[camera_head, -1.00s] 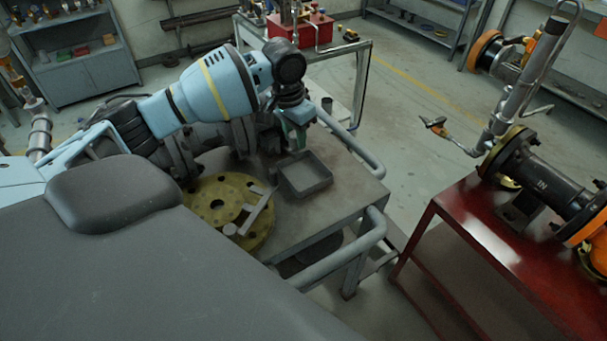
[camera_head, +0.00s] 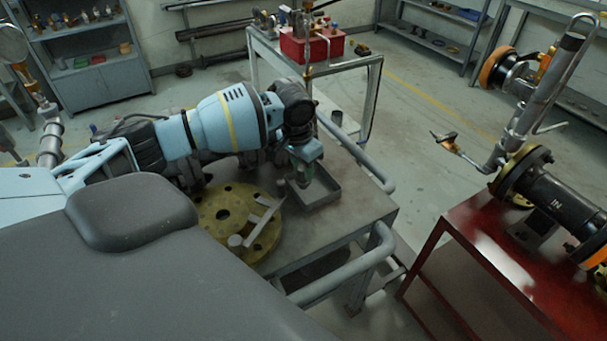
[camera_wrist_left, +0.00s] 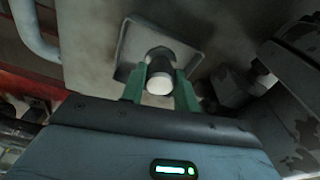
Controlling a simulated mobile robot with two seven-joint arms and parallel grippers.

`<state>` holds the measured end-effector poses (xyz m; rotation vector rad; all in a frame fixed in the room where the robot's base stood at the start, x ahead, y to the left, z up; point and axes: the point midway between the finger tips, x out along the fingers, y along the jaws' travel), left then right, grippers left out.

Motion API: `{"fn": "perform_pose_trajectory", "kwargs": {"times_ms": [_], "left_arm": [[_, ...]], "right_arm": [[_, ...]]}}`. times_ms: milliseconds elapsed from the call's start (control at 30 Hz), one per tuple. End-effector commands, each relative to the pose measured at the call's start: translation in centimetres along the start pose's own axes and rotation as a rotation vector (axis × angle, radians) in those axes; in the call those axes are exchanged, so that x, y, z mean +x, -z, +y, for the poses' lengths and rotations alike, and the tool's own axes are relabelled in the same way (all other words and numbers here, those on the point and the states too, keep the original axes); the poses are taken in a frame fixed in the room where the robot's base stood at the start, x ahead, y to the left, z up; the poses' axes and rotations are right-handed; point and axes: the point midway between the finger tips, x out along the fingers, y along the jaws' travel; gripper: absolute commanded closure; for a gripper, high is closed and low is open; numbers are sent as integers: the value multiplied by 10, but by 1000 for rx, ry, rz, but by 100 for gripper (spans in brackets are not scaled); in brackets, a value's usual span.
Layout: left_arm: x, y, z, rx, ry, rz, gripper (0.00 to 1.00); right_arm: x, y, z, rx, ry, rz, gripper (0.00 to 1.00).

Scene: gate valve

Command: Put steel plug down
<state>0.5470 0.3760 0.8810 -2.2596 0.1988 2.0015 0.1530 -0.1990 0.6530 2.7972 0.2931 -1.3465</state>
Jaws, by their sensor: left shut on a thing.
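The steel plug (camera_wrist_left: 159,80) is a short cylinder with a pale round end and a darker body. My left gripper (camera_wrist_left: 160,90) is shut on it, with one green finger on each side. In the head view the left gripper (camera_head: 302,178) points down at the left part of a shallow grey tray (camera_head: 322,197) on the metal table. The tray also shows behind the plug in the left wrist view (camera_wrist_left: 130,52). I cannot tell whether the plug touches the tray floor. The right gripper is not in view.
A yellow-green flange disc (camera_head: 212,226) with a grey handle-like part on it lies left of the tray. Grey rails (camera_head: 345,268) edge the table (camera_head: 365,212). A red stand (camera_head: 480,270) with a black pipe (camera_head: 555,205) stands to the right.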

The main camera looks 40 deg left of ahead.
Motion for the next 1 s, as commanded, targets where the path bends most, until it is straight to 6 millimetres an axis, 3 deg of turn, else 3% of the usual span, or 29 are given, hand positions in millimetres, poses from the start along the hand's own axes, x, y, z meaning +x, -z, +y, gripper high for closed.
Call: {"fn": "perform_pose_trajectory", "kwargs": {"times_ms": [200,600,633,700,767,1000], "left_arm": [[24,-3,0,0,0,1,100],[27,-2,0,0,0,3,100],[27,-3,0,0,1,2,66],[27,-3,0,0,1,2,57],[27,-3,0,0,0,2,49],[27,-3,0,1,0,1,48]], "right_arm": [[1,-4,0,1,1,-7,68],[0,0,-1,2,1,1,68],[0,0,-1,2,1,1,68],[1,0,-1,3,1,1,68],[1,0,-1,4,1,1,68],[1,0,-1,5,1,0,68]]}}
